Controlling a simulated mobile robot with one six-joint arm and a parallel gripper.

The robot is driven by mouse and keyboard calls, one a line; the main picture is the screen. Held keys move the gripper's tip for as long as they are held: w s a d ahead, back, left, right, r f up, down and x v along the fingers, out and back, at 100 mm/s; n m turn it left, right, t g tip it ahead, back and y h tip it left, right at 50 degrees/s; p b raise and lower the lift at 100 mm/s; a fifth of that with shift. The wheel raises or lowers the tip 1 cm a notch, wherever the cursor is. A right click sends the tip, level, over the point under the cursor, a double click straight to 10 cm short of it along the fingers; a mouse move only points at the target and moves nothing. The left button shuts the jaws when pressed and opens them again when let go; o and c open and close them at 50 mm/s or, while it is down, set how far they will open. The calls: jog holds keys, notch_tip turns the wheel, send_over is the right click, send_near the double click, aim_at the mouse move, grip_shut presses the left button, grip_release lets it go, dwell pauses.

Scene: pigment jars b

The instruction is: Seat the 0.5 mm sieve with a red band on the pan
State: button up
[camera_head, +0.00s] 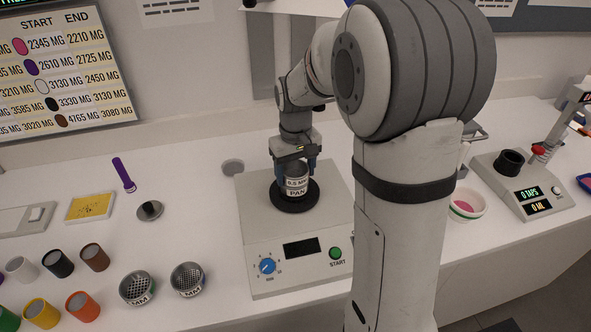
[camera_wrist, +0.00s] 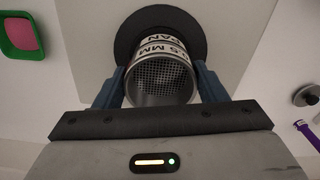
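The 0.5 mm sieve (camera_head: 296,182) is a small metal cup with a mesh floor and a white label. It stands upright directly on top of the pan (camera_head: 297,192), with their labels one above the other. The pan is on the black round plate of the shaker (camera_head: 262,230). In the wrist view the sieve (camera_wrist: 160,78) shows its mesh, with the pan label (camera_wrist: 157,40) beyond it. My gripper (camera_head: 295,170) points down over the sieve, its two blue fingers against opposite sides of it. No red band is visible from here.
Two other sieves (camera_head: 137,287) (camera_head: 188,279) stand left of the shaker. Several coloured jars (camera_head: 58,263) are at the lower left. A purple spoon-like tool (camera_head: 123,174), a dark-knobbed lid (camera_head: 150,210) and a yellow tray (camera_head: 90,207) lie behind. A bowl (camera_head: 467,204) and tapping machine (camera_head: 520,185) are right.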

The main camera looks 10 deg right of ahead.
jog(key=o, duration=0.5)
notch_tip(320, 180, up, 7)
jog(key=shift+r+b, duration=0.15)
jog(key=shift+b, duration=0.2)
jog(key=shift+r, duration=0.25)
